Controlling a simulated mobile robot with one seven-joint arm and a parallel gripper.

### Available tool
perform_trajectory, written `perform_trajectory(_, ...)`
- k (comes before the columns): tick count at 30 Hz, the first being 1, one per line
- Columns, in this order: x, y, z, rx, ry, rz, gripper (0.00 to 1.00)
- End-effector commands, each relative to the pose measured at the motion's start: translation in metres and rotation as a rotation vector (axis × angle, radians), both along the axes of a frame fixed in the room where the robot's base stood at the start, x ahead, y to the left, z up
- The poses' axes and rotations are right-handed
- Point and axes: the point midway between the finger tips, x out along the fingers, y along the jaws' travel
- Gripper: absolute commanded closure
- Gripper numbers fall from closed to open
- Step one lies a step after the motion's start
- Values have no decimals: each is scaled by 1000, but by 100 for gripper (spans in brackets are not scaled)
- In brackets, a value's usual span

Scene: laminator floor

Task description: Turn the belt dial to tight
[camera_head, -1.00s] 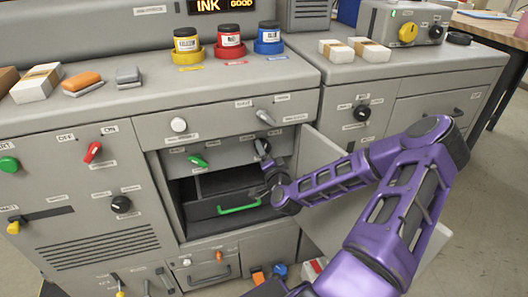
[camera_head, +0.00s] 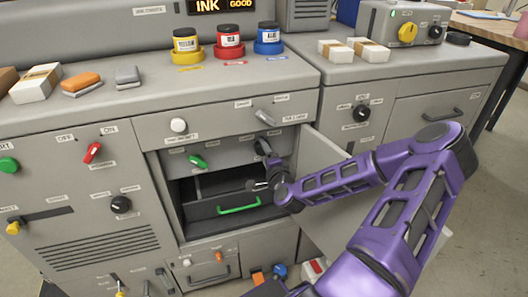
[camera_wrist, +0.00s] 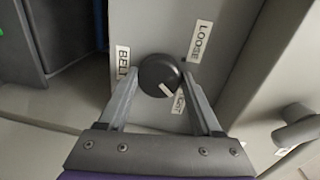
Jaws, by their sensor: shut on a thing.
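The belt dial (camera_wrist: 153,70) is a round black knob with a white mark, on a grey panel in the wrist view. A BELT label (camera_wrist: 122,62) is at its left and a LOOSE label (camera_wrist: 200,41) at its upper right. A partly hidden TIGHT label (camera_wrist: 179,102) is at its lower right. The white mark lies on the dial's lower right side, towards TIGHT. My gripper (camera_wrist: 160,80) is shut on the dial, one finger on each side. In the head view the dial (camera_head: 263,147) is small and partly covered by my gripper.
An open door panel (camera_head: 325,160) stands right of the bay, beside my arm. A drawer with a green handle (camera_head: 239,206) lies below the dial. A green lever (camera_head: 198,161) is to its left. A grey handle (camera_wrist: 299,126) juts out at right in the wrist view.

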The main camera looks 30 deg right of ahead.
Motion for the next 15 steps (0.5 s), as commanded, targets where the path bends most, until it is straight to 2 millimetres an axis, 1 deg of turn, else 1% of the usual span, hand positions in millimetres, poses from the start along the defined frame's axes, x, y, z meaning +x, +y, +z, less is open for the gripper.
perform_trajectory(7, 0, 0, -1, 4, 1, 0, 90)
perform_trajectory(8, 0, 0, -1, 4, 1, 0, 30)
perform_trajectory(12, 0, 0, -1, 2, 0, 0, 5)
perform_trajectory(15, 0, 0, 0, 2, 0, 0, 4)
